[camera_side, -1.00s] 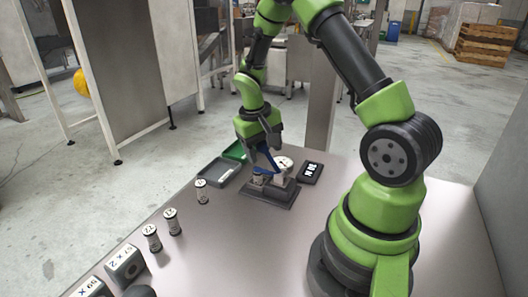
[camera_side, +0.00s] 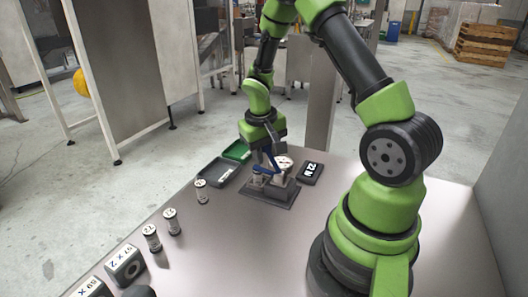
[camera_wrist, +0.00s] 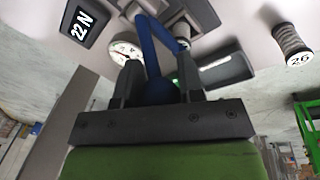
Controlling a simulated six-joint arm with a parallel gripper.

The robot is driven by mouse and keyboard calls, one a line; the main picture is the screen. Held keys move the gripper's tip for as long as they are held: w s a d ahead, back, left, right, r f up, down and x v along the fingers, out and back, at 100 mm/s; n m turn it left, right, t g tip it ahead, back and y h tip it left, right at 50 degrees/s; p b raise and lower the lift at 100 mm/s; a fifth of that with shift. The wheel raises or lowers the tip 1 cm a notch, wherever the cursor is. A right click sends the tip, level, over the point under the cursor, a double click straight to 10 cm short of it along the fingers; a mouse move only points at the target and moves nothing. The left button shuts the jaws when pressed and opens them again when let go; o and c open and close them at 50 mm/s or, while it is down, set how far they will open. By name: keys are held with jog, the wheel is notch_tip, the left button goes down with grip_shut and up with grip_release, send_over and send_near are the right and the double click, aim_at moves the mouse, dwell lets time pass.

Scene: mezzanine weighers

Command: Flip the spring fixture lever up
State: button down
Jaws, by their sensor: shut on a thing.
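The spring fixture (camera_side: 282,196) has a dark base and stands near the far end of the table, with a round white dial (camera_side: 283,163) on it. Its blue lever (camera_side: 276,166) rises from the fixture at a tilt. In the wrist view the lever (camera_wrist: 149,50) has two arms that frame part of the fixture, and a rounded blue end (camera_wrist: 160,91). My gripper (camera_side: 267,149) is above the fixture, shut on the lever's end. The wrist view shows my gripper's fingers (camera_wrist: 158,84) on both sides of that end, partly hiding it. The dial (camera_wrist: 126,50) shows beside the lever.
A black display (camera_side: 310,172) lies right of the fixture and reads 22 N in the wrist view (camera_wrist: 82,27). A grey tray (camera_side: 217,172) and a green tray (camera_side: 237,151) lie left. Several spring cylinders (camera_side: 170,221) and labelled blocks (camera_side: 125,265) stand along the left edge.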

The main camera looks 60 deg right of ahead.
jog(key=shift+s+d+r+t, duration=0.15)
jog(key=shift+s+r+t, duration=0.2)
jog(key=shift+t, duration=0.35)
jog(key=shift+s+t, duration=0.2)
jog(key=shift+t, duration=0.2)
jog(key=c, duration=0.8)
grip_release()
jog(key=shift+o, duration=0.2)
jog(key=shift+r, duration=0.1)
jog(key=v, duration=1)
